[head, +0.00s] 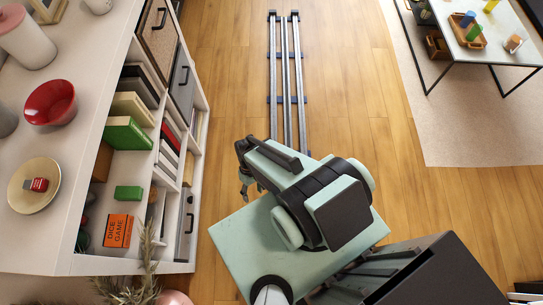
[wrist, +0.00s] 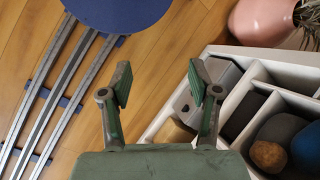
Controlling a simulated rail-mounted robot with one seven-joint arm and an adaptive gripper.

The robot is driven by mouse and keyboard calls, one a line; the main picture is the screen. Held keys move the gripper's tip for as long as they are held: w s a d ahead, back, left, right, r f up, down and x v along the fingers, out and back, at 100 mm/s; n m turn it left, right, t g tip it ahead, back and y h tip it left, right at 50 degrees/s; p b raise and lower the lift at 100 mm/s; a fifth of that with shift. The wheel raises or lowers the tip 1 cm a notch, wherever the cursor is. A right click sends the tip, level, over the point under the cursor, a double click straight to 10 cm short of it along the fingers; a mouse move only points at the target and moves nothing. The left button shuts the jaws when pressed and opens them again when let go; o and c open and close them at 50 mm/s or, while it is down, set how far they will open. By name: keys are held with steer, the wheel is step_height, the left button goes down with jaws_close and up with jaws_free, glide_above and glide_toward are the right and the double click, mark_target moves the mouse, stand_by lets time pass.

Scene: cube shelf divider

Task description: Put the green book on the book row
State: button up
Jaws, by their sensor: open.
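A large green book (head: 127,133) with pale page edges is in the shelf unit at the left of the head view. It sits at the near end of a book row (head: 133,104) of cream and dark books. A smaller green block (head: 128,192) lies in the compartment nearer the camera; I cannot tell whether it is a book. My gripper (head: 245,178) is out over the floor, to the right of the shelf and apart from it. In the wrist view my gripper (wrist: 160,83) is open, with nothing between its fingers. No green book shows there.
An orange game box (head: 118,230) lies near the small green block. A red bowl (head: 51,103) and a plate (head: 34,185) stand on the shelf top. A pink vase (wrist: 262,20) stands beside the shelf's end. Open floor (head: 225,90) lies between shelf and rails.

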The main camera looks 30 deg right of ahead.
steer(key=s+d+f+m+g+h, duration=0.1)
steer(key=s+d+m+g+h, duration=0.1)
steer(key=s+d, duration=0.3)
steer(key=shift+s+d, duration=0.25)
steer(key=shift+s, duration=0.4)
